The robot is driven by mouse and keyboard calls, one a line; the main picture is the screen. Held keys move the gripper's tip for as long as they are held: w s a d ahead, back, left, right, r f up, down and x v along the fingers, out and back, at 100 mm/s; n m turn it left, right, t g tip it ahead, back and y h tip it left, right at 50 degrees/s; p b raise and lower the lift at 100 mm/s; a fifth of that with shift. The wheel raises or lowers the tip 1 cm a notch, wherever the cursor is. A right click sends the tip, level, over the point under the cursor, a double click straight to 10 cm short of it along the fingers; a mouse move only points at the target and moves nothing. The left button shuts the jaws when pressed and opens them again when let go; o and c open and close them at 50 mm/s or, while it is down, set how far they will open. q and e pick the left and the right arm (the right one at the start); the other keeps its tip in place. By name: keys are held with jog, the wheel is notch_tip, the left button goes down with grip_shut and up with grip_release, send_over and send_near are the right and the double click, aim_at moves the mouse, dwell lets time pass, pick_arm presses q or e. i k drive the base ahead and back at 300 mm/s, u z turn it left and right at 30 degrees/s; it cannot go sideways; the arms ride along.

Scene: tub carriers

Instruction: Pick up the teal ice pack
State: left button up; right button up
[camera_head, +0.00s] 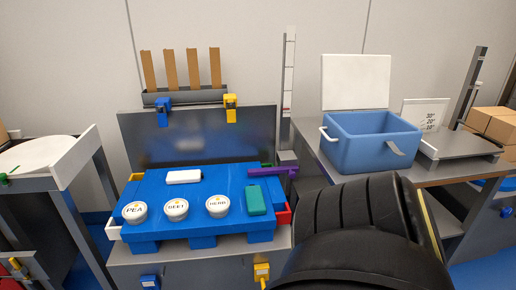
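The teal ice pack (255,200) lies on the right part of a blue slotted platform (228,185) on the work table. It is to the right of the tub marked HERB, close to the platform's right edge. Nothing is holding it. A large black ribbed part, which looks like my own arm, fills the lower right of the head view and covers the table's right end. Neither of my grippers shows in this view.
Tubs marked PEA (134,212), BEET (176,209) and HERB (217,206) stand along the platform's front. A white block (184,177) lies behind them. A purple piece (272,171) sits at the back right. A blue open cooler (371,142) stands on the right table.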

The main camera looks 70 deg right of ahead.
aim_at(254, 198)
jog(key=z, duration=0.95)
jog(key=i, duration=0.9)
jog(key=z, duration=0.95)
